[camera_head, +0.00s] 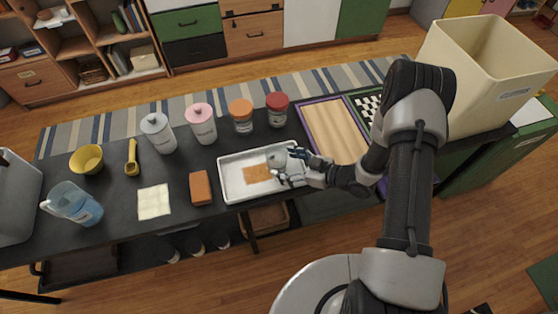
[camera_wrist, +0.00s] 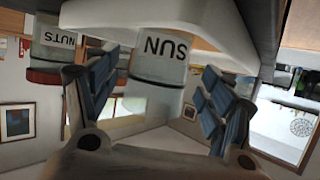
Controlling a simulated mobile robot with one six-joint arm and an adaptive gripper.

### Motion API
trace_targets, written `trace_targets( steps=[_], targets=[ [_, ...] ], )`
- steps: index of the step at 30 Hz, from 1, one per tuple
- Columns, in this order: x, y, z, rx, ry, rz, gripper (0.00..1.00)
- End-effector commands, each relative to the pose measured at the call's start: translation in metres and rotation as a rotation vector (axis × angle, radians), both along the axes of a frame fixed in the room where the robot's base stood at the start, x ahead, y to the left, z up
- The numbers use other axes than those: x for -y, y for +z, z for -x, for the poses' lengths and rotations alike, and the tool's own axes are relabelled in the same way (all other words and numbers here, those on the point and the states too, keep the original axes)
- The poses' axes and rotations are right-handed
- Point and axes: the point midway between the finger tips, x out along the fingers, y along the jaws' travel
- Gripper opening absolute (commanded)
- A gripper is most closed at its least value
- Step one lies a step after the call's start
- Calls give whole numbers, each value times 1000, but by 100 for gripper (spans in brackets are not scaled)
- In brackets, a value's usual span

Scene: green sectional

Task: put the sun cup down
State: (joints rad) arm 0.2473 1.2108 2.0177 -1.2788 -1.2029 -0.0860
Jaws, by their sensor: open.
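The sun cup (camera_head: 276,158) is a small pale, translucent cup in the white tray (camera_head: 228,184) on the dark table. In the wrist view the sun cup (camera_wrist: 155,70) shows upside down with its "SUN" label, its base against the tray's pale surface (camera_wrist: 170,18). My gripper (camera_head: 287,166) reaches in from the right, low over the tray. Its blue-padded fingers are open, one on each side of the cup; in the wrist view my gripper (camera_wrist: 160,88) shows gaps beside the cup. An orange-brown patch (camera_head: 257,173) lies in the tray left of the cup.
A red-lidded jar (camera_head: 277,109) and an orange-lidded jar (camera_head: 241,115) stand behind the tray. A brown block (camera_head: 200,188) lies left of it. A wooden board (camera_head: 335,130) lies to the right, with a large cream bin (camera_head: 480,80) beyond.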

Motion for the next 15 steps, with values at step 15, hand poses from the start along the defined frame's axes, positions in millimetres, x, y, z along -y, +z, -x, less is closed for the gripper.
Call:
trace_targets(
  steps=[15],
  targets=[
    [68, 33, 37, 0, -1, 0, 75]
  ],
)
